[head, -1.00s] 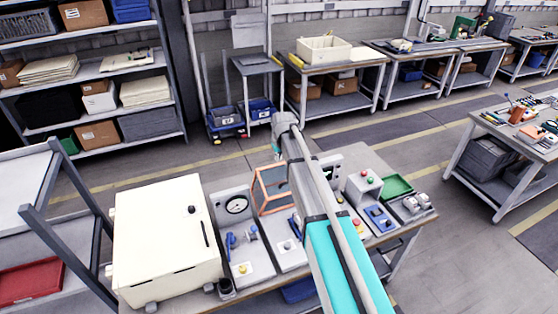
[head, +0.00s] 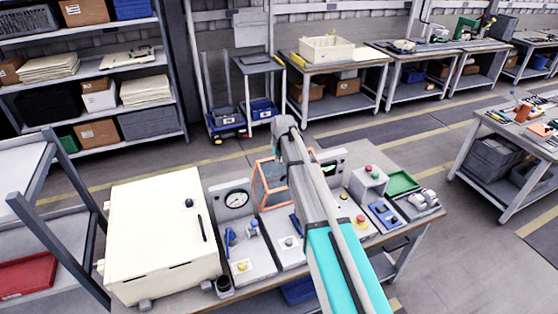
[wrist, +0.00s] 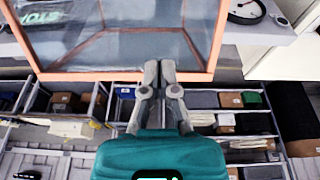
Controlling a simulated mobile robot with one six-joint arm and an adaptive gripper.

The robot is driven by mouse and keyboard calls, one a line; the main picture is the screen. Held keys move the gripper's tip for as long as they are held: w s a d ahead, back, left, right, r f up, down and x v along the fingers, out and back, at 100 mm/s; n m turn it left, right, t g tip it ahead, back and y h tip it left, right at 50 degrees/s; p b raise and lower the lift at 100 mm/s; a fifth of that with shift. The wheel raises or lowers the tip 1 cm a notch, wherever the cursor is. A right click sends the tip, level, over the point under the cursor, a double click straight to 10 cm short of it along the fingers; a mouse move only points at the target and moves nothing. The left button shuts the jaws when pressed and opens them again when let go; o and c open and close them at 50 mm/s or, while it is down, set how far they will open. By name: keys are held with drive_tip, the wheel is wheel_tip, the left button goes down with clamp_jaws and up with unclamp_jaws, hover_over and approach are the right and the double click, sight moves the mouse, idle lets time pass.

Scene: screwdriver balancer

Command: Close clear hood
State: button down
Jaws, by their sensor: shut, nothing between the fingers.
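The clear hood (head: 268,185) is a see-through box with an orange frame. It stands up at the back of a grey panel on the workbench, between a round gauge and a small display. My arm hides part of it. In the wrist view the hood (wrist: 140,48) fills the upper middle, its orange edge running across. My gripper (wrist: 160,68) is shut and empty, its fingertips overlapping the hood's edge in the picture. I cannot tell if they touch it. In the head view my fingers are hidden behind my arm.
A cream cabinet (head: 160,230) stands left of the panels. The round gauge (head: 237,199) is close beside the hood. A button box (head: 368,183), blue switches (head: 382,213) and a green tray (head: 402,182) are on the right.

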sight(282, 170)
drive_tip(key=shift+b+x, duration=0.6)
drive_tip(key=shift+x, duration=0.3)
drive_tip(key=shift+s+d+f+b, duration=0.2)
drive_tip(key=shift+s+f+b, duration=0.05)
drive_tip(key=shift+s, duration=0.3)
drive_tip(key=shift+s+d+f+b, duration=0.2)
drive_tip(key=shift+s+d+f, duration=0.05)
drive_tip(key=shift+s, duration=0.3)
drive_tip(key=shift+s+d+f+b, duration=0.2)
drive_tip(key=shift+s+f+b, duration=0.05)
drive_tip(key=shift+s, duration=0.3)
drive_tip(key=shift+s, duration=0.1)
